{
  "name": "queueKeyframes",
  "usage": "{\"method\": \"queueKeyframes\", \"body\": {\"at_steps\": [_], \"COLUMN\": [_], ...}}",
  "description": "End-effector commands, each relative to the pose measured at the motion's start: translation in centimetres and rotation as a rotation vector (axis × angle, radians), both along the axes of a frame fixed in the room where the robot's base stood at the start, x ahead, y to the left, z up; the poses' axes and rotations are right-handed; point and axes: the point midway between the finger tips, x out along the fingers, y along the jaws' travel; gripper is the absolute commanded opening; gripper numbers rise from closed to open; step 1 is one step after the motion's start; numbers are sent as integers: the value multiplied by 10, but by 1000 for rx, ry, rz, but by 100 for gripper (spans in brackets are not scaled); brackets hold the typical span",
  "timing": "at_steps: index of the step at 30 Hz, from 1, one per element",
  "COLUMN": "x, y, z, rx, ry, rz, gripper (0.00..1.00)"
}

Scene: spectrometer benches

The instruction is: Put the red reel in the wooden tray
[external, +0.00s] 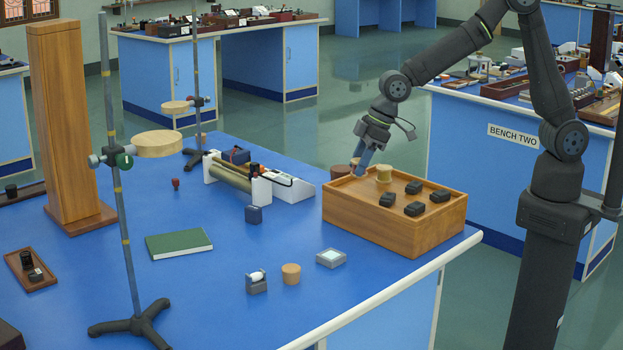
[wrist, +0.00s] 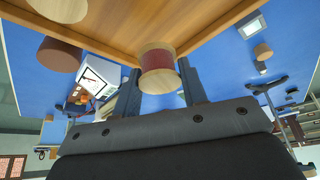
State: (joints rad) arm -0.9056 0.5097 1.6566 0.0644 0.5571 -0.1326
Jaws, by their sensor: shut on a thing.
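The red reel (wrist: 162,72) has pale wooden end discs and a dark red winding. My gripper (wrist: 160,82) is shut on it, one dark finger on each side. In the external view my gripper (external: 358,168) points down at the back left corner of the wooden tray (external: 375,222), and the reel is mostly hidden by the fingers. In the wrist view the tray (wrist: 120,22) lies just beyond the reel, whose top disc overlaps its edge. I cannot tell whether the reel touches the tray.
In the tray stand a tan reel (external: 384,173) and several black blocks (external: 414,187). A brown cylinder (external: 340,172) stands behind the tray. Left of it is a white-ended instrument with a brass tube (external: 230,172). The tray is near the bench's right edge.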

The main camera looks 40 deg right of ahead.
Motion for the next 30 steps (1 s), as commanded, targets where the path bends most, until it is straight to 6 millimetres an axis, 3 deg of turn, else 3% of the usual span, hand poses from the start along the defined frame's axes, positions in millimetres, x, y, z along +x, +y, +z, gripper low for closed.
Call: {"method": "queueKeyframes", "body": {"at_steps": [10, 22, 23, 25, 26, 30], "x": [-1, -1, -1, -1, 0, -1], "y": [2, 2, 2, 2, 2, 2], "z": [-38, -44, -44, -44, -44, -44], "rx": [-2, 0, 0, 0, 0, 0], "ry": [3, 0, 0, 0, 0, 0], "rz": [-1, -1, -1, -1, -1, -1], "gripper": [17, 17, 43, 56, 61, 61]}}
